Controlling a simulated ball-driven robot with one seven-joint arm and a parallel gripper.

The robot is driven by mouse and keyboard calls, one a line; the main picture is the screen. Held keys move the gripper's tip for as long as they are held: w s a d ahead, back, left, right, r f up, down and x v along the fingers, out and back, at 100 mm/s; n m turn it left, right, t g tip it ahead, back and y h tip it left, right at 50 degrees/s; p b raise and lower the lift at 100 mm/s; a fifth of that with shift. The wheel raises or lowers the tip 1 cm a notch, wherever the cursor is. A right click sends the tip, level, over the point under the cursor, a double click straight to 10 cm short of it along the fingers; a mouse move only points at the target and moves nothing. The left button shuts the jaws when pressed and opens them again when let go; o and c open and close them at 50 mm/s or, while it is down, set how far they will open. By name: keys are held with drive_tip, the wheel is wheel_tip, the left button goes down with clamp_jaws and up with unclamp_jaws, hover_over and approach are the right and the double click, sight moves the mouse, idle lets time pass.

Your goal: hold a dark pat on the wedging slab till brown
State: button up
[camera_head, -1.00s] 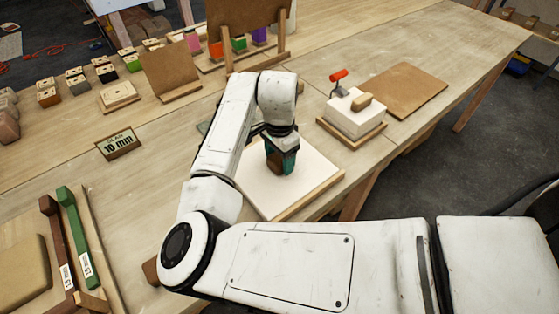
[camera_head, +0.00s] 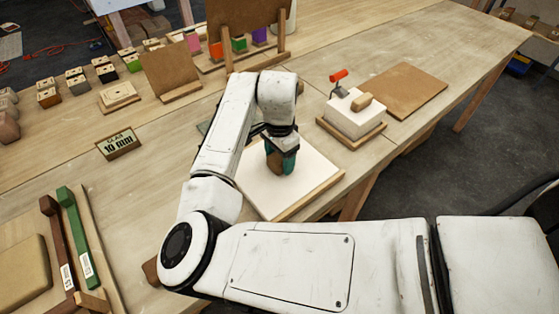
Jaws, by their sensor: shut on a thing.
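My gripper (camera_head: 282,166), with teal fingers, points down over the white wedging slab (camera_head: 308,178), which has a wooden edge. It is shut on a small pat (camera_head: 273,163), now a mid brown, that shows at the left of the fingers. The fingers hide part of the pat. From this angle I cannot tell whether the pat touches the slab or is held just above it.
A white block (camera_head: 348,118) with a red-handled tool stands right of the slab, near a bare brown board (camera_head: 402,90). A "10 min" sign (camera_head: 119,143) and several small coloured blocks lie left. Green and dark red bars (camera_head: 75,235) lie front left.

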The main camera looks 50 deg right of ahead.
drive_tip(key=shift+r+p, duration=2.9)
drive_tip(key=shift+r, duration=0.65)
